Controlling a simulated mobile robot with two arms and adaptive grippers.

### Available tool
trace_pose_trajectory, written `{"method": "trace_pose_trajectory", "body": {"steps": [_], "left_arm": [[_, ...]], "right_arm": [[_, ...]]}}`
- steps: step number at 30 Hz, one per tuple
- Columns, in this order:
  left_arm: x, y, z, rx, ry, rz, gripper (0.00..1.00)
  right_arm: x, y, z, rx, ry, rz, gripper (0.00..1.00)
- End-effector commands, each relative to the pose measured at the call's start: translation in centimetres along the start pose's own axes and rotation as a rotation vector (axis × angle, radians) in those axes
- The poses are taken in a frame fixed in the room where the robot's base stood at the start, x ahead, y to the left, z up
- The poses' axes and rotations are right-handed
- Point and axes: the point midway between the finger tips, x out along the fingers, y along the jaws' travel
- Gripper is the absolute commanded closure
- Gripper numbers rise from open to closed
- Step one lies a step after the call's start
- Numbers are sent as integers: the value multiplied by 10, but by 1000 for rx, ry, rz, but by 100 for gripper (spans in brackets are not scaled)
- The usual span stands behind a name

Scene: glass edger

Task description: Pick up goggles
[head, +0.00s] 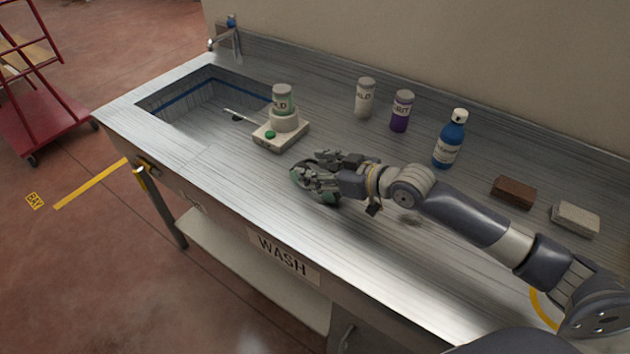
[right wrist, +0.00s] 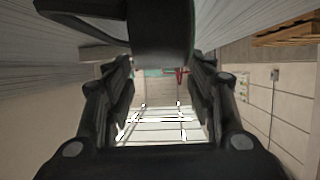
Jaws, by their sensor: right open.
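Dark goggles with green-tinted parts (head: 301,178) lie on the metal bench top, left of the middle, partly hidden by my right gripper (head: 325,172). In the right wrist view the goggles' black frame (right wrist: 161,38) fills the top centre, with a strap loop at its left. My right gripper (right wrist: 161,75) is open, its two fingers to either side below that frame. I cannot tell whether the fingers touch the goggles. My left gripper is in neither view.
A sink (head: 185,97) is at the left, with a small device (head: 281,133) carrying a jar beside it. A white bottle (head: 365,98), purple bottle (head: 401,112) and blue bottle (head: 449,142) stand behind my arm. Brown (head: 514,192) and grey (head: 575,218) blocks lie right.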

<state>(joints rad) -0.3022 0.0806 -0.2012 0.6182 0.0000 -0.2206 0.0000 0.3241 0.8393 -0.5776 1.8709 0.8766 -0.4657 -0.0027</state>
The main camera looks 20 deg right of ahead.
Motion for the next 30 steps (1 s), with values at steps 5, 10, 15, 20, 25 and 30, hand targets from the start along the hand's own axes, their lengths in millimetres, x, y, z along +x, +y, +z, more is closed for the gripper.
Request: {"method": "trace_pose_trajectory", "body": {"steps": [5,10,15,20,25,30], "left_arm": [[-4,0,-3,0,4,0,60],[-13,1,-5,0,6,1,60],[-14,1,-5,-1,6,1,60],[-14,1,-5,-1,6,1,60],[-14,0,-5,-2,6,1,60],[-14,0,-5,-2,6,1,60]], "right_arm": [[10,-2,0,2,-1,-2,49],[34,-7,0,3,-1,-2,49],[51,-6,2,1,-1,0,49],[56,-6,3,0,-1,0,49],[55,-6,3,0,-1,0,54],[55,-6,3,0,-1,0,92]]}}
